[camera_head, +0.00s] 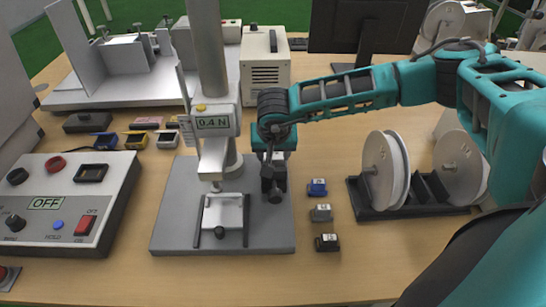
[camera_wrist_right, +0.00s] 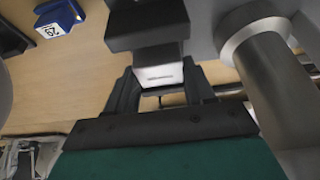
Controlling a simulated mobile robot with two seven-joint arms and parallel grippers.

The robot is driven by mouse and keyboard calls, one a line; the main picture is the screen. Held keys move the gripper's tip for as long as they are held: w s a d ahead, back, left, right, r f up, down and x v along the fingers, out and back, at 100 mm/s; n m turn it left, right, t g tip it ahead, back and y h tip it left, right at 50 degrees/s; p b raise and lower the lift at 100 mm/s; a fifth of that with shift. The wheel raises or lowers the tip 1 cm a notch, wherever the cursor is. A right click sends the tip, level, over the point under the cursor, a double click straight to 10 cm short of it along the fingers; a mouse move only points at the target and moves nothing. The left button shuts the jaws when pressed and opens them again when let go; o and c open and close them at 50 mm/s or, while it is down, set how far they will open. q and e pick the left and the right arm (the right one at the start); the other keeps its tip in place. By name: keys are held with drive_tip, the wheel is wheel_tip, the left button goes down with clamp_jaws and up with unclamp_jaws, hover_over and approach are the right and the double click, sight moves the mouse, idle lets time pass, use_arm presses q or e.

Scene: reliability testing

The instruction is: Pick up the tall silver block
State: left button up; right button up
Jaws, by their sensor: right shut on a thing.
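My right gripper (camera_head: 272,183) reaches in from the right and points down over the grey base plate, just right of the test stand's column. In the right wrist view its dark fingers (camera_wrist_right: 160,90) are closed around a block (camera_wrist_right: 162,75) with a bright silver-white end face bearing tiny print. I take this to be the tall silver block. Its sides are mostly hidden by dark parts, and in the head view the fingers hide it. I cannot tell whether it touches the plate. My left gripper is not in view.
A force test stand (camera_head: 213,123) reading 0.4 N rises beside the gripper. A spool holder (camera_head: 415,190) lies farther right. A control box (camera_head: 65,200) reading OFF stands left.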

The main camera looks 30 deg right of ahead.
drive_tip(key=c, duration=0.4)
drive_tip(key=shift+c, duration=0.5)
drive_tip(key=shift+r, duration=0.15)
